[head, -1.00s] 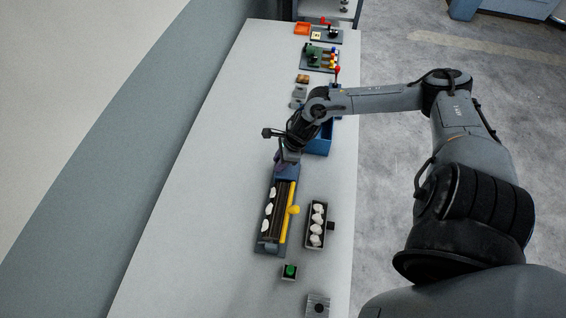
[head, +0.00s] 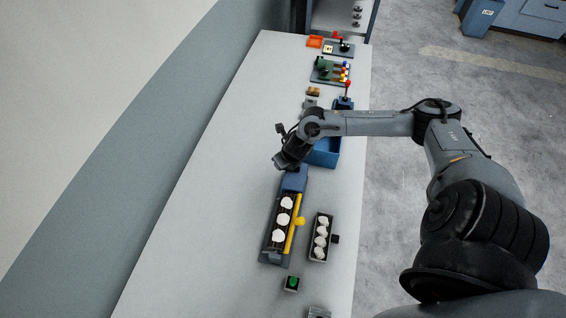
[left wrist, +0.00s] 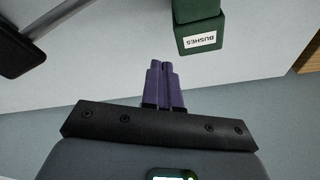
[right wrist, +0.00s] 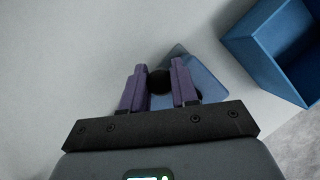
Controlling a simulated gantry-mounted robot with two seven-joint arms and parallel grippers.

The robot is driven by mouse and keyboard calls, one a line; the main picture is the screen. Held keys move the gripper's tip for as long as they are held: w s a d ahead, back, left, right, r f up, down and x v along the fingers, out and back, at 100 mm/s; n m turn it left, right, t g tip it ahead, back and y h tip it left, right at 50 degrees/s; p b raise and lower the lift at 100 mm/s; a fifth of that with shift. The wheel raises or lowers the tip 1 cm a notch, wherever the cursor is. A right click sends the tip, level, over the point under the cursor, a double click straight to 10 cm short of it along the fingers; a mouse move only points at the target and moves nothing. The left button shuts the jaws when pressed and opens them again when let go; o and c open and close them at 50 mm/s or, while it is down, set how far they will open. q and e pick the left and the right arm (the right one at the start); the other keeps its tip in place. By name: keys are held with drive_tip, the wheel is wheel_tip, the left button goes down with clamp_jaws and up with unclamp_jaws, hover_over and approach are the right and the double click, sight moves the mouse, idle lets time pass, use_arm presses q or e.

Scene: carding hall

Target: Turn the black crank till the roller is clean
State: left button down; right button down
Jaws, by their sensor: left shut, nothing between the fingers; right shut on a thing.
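The roller (head: 275,243) lies in a blue-grey frame on the bench in the head view, with 3 white tufts (head: 282,219) along its upward side. A yellow bar (head: 291,238) runs along its right side. My right gripper (head: 284,166) is at the far end, by the blue end housing (head: 296,179). In the right wrist view, my right gripper (right wrist: 160,75) is shut on the black knob of the crank (right wrist: 159,84); the rest of the crank is mostly hidden. My left gripper (left wrist: 164,66) is shut and empty, seen only in the left wrist view.
A dark tray (head: 317,259) of white lumps stands right of the roller. A green button (head: 292,282) is nearer. A blue bin (head: 324,158) is beside my right arm. A green box labelled BUSHES (left wrist: 198,30) is ahead of my left gripper. The bench's left side is clear.

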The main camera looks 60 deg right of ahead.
drive_tip(key=shift+w+d+r+m+h+p, duration=0.15)
drive_tip(key=shift+d+r+m+h+p, duration=0.15)
drive_tip(key=shift+m+p, duration=0.55)
drive_tip(key=d+m+g+p, duration=0.1)
drive_tip(key=m+p, duration=0.2)
drive_tip(key=d+m+g+h+p, duration=0.1)
drive_tip(key=d+m+p, duration=0.1)
drive_tip(key=m+p, duration=0.1)
drive_tip(key=d+m+g+h+p, duration=0.1)
drive_tip(key=m+p, duration=0.2)
drive_tip(key=m, duration=0.1)
drive_tip(key=shift+s+d+f+g, duration=0.1)
drive_tip(key=shift+s+d+g, duration=0.1)
drive_tip(key=shift+s+g, duration=0.15)
drive_tip(key=shift+s+d+f+m+g+p, duration=0.1)
drive_tip(key=shift+s+d+m+g+p, duration=0.15)
drive_tip(key=shift+m+p, duration=0.55)
drive_tip(key=c, duration=0.9)
unclamp_jaws()
drive_tip(key=shift+f, duration=0.1)
drive_tip(key=shift+o, duration=0.2)
